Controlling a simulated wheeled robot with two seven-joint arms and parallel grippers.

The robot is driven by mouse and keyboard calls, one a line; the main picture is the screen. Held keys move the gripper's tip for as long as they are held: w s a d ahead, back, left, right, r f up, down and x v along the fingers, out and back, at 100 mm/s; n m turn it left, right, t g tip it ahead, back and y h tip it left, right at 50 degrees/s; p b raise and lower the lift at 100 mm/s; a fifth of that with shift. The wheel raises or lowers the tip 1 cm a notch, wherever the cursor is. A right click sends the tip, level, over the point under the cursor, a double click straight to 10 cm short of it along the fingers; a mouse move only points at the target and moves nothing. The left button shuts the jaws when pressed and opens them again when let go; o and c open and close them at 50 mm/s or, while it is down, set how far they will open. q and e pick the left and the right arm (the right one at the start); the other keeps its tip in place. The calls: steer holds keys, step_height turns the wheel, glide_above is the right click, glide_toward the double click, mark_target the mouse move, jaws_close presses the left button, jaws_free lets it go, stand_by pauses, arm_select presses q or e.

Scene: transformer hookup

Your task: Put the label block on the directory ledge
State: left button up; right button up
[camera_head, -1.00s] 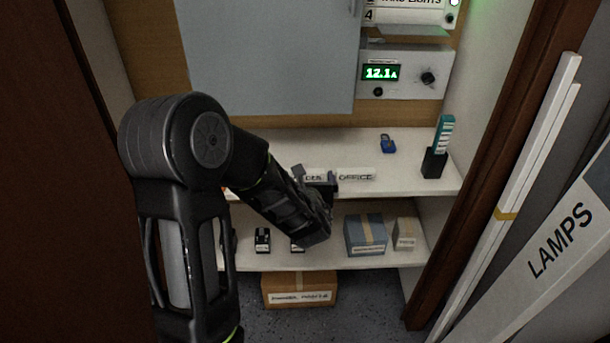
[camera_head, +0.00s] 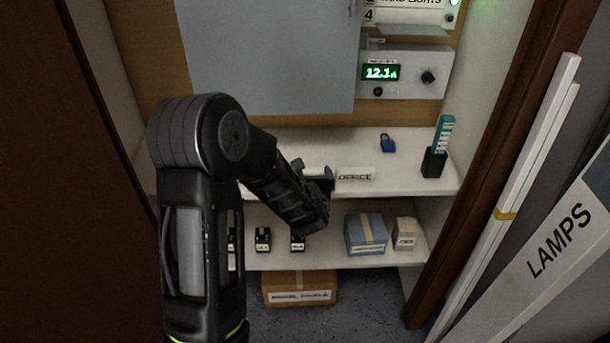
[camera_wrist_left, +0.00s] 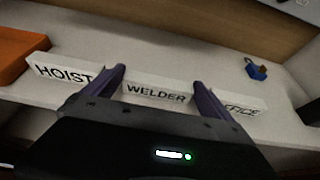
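White label blocks lie in a row on the upper shelf. In the left wrist view they read HOIST (camera_wrist_left: 62,74), WELDER (camera_wrist_left: 157,94) and OFFICE (camera_wrist_left: 243,108). In the head view the OFFICE block (camera_head: 355,175) shows right of my left gripper (camera_head: 314,178); the arm hides most of the others. My left gripper (camera_wrist_left: 158,78) is open, with one finger on each side of the WELDER block's visible face. Whether the fingers touch it I cannot tell. A numbered label strip (camera_head: 410,14) is at the top right; whether it is the directory ledge is unclear. My right gripper is out of view.
A blue padlock (camera_head: 388,144) and a black holder (camera_head: 434,163) with a teal item stand on the upper shelf (camera_head: 405,178). An orange tray (camera_wrist_left: 18,52) is left of the blocks. A grey door panel (camera_head: 270,60) and a 12.1A meter (camera_head: 405,75) are above. Boxes (camera_head: 366,235) sit below.

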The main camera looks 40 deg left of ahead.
arm_select(q)
steer(key=c, duration=1)
steer(key=shift+o, duration=0.2)
step_height(320, 180, up, 10)
steer(key=p, duration=0.1)
stand_by(0.3)
